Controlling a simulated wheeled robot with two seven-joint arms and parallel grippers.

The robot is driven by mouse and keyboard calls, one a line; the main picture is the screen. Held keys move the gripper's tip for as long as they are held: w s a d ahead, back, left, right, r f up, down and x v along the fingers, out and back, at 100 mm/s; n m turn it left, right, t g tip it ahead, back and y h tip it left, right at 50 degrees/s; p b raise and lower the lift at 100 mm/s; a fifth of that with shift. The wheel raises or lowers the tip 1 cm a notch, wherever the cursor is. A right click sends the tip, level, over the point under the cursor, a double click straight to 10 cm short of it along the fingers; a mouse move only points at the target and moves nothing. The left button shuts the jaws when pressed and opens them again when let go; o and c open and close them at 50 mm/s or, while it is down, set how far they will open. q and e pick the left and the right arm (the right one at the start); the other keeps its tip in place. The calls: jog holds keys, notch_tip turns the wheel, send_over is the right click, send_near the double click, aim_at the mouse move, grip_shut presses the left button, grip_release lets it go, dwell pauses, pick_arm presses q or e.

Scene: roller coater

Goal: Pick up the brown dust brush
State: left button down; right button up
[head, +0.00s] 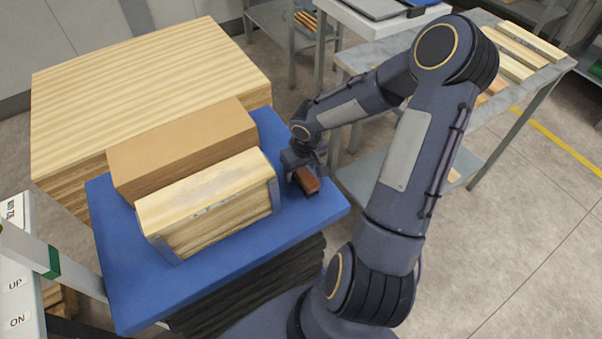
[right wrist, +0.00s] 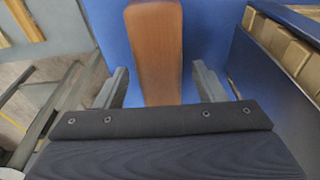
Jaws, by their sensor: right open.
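The brown dust brush (head: 307,180) lies on the blue table top (head: 225,258), to the right of the light wooden stack. In the right wrist view its brown wooden body (right wrist: 156,50) runs up between the two fingers. My right gripper (head: 301,168) is at the brush's far end in the head view. In the right wrist view the right gripper (right wrist: 163,88) is open, with a finger on each side of the brush and a gap to each. The brush's bristles cannot be made out. My left gripper is not in view.
A light wooden stack (head: 210,203) in a metal holder stands close left of the brush, with a brown block (head: 182,148) behind it. A large stack of boards (head: 140,85) is at the back left. A grey table (head: 390,52) with boards stands at the right.

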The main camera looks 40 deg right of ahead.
jog(key=c, duration=1.1)
jog(key=shift+r, duration=0.1)
notch_tip(320, 180, up, 10)
jog(key=shift+f+p, duration=0.1)
jog(key=shift+p, duration=0.6)
